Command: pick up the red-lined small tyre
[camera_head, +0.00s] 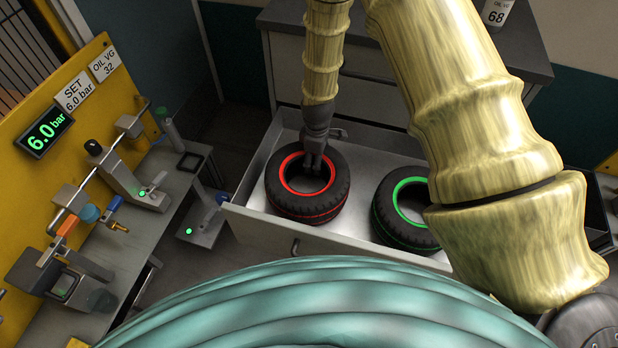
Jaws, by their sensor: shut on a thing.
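The red-lined small tyre (285,205) lies flat in the open drawer (262,226), towards its left end. It is black with a red ring around its opening and a thin red line on its tread. My gripper (318,165) points down at the far right part of the tyre's rim. It is shut on the tyre's wall, with a finger inside the opening. The other finger is hard to make out. I cannot tell whether the tyre is clear of the drawer floor.
A green-lined tyre (402,222) lies to the right in the same drawer, partly behind my arm. A grey cabinet (385,50) stands behind. A bench (165,205) with clamps and a yellow panel (60,85) with a 6.0 bar display is at left.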

